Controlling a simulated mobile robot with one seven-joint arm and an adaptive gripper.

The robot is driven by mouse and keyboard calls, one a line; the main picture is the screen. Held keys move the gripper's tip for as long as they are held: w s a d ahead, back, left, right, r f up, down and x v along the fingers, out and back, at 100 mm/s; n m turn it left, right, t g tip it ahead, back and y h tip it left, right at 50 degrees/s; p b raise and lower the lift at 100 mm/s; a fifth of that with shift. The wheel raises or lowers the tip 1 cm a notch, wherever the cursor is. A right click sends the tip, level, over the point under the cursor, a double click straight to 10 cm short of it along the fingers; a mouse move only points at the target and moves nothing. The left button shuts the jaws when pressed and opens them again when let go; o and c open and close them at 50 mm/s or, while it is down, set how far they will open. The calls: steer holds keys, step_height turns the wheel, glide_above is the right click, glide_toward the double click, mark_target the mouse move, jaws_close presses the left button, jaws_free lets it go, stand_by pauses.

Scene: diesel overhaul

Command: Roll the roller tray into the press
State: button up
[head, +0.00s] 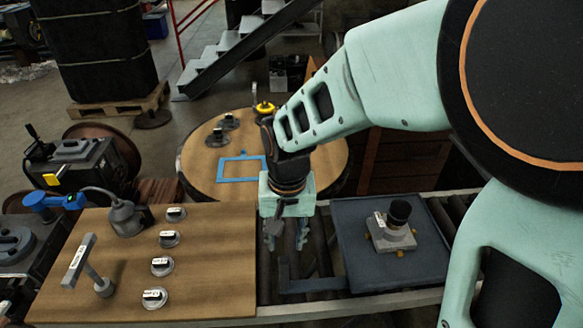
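The roller tray (355,267) is a flat dark blue-grey tray on the roller track, right of centre. It carries a metal block (391,238) with a black cylinder on top and small brass-coloured fittings. A dark bar-like handle (312,286) sticks out from the tray's left side over the rollers. My gripper (287,240) points down above the rollers, left of the tray and behind the handle bar in the picture. Its fingers are apart with nothing seen between them. I cannot tell whether it touches the handle. I cannot make out the press.
A wooden bench top (210,268) at left holds several labelled round pieces, a T-shaped tool (84,268) and a grey can-like part (127,218). A round wooden table (205,172) with a blue frame (240,169) stands behind. Rollers (322,243) between bench and tray are bare.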

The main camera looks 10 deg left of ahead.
mark_target(284, 278)
steer(key=shift+s+f+n+g, duration=0.15)
steer(key=shift+s+f, duration=0.25)
steer(key=shift+s, duration=0.25)
steer(key=shift+s+f+n+g, duration=0.15)
steer(key=shift+s+f, duration=0.2)
steer(key=shift+s, duration=0.25)
steer(key=shift+s+f, duration=0.1)
steer(key=shift+f, duration=0.2)
step_height(284, 278, down, 10)
steer(key=shift+f, duration=0.1)
steer(key=shift+c, duration=0.5)
jaws_close()
